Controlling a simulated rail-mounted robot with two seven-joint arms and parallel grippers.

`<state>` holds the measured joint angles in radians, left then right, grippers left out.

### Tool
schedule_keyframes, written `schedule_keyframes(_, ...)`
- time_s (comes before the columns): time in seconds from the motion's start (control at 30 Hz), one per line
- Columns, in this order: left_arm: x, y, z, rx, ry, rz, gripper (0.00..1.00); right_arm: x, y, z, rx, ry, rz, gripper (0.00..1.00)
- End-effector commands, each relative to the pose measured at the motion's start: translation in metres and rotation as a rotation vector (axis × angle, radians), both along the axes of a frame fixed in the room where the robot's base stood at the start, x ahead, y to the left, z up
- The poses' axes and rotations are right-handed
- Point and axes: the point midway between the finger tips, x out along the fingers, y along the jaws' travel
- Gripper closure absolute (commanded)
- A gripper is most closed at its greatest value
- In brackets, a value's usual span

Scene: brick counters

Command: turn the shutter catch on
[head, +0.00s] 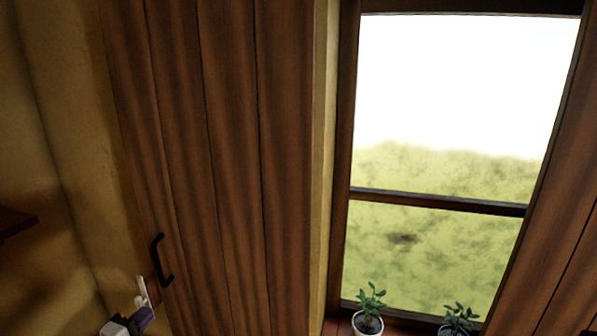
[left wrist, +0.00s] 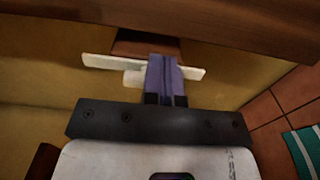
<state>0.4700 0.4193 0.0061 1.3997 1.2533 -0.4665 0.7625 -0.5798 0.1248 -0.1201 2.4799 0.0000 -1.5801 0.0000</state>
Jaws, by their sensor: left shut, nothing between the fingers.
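The shutter catch is a white bar with a short round stub (left wrist: 100,62) on a small brown wooden block (left wrist: 147,47). In the head view the catch (head: 142,288) stands near upright at the lower left, by the edge of a brown plank shutter (head: 220,150). My left gripper (left wrist: 164,62) is shut and empty, its purple fingers overlapping the bar right of the stub. I cannot tell whether they touch it. In the head view my left gripper (head: 145,316) is just below the catch. My right gripper is not in view.
A black handle (head: 158,262) sits on the shutter just above the catch. A window (head: 430,198) is to the right, with two potted plants (head: 367,323) (head: 456,322) on its sill. A dark shelf (head: 15,221) juts from the left wall.

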Motion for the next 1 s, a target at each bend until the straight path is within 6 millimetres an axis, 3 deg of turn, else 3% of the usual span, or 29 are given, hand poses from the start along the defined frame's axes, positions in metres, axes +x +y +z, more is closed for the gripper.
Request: schedule_keyframes(1.0,0.000,-0.001,0.020,0.001,-0.003,0.003,1.00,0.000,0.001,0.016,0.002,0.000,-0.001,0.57)
